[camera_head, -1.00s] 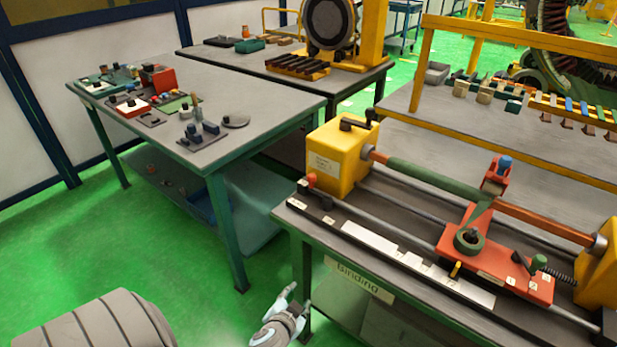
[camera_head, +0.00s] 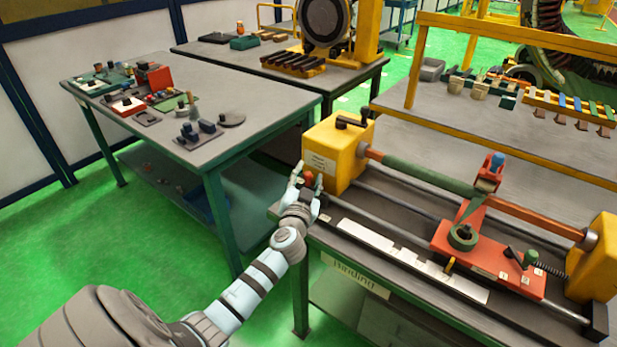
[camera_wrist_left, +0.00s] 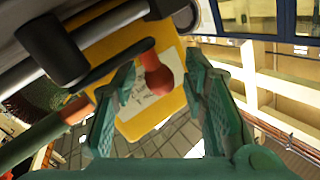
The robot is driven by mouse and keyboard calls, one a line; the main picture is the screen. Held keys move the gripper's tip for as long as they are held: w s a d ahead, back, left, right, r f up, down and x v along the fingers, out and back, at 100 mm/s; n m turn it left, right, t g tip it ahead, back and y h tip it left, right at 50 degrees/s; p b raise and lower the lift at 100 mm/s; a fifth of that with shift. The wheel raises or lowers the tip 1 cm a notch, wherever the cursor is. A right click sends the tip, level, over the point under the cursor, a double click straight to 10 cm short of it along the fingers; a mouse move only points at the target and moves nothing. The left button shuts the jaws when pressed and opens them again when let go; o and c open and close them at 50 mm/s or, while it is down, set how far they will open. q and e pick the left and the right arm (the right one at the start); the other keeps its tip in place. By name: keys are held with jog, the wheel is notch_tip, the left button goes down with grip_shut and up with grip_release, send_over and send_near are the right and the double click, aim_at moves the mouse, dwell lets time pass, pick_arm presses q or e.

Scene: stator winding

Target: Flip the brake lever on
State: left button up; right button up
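A small lever with a red knob (camera_head: 308,179) stands at the left end of the binding machine, just in front of the yellow housing (camera_head: 334,156). I take this to be the brake lever. My left gripper (camera_head: 307,188) is at this end, its fingers spread to either side of the knob. In the left wrist view the red knob (camera_wrist_left: 158,80) shows between the two green fingers, with a gap on both sides. The gripper is open and holds nothing. The lever's base is mostly hidden in the head view. My right gripper is out of view.
A black crank handle (camera_head: 355,121) sits on top of the yellow housing. A shaft with green wrapping (camera_head: 420,173) and a red carriage (camera_head: 480,252) lie to the right. A white strip (camera_head: 410,262) runs along the machine's front. Another table (camera_head: 240,115) stands to the left.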

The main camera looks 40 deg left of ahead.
pick_arm(q)
jog(key=shift+w+a, duration=0.2)
jog(key=shift+w, duration=0.05)
grip_shut()
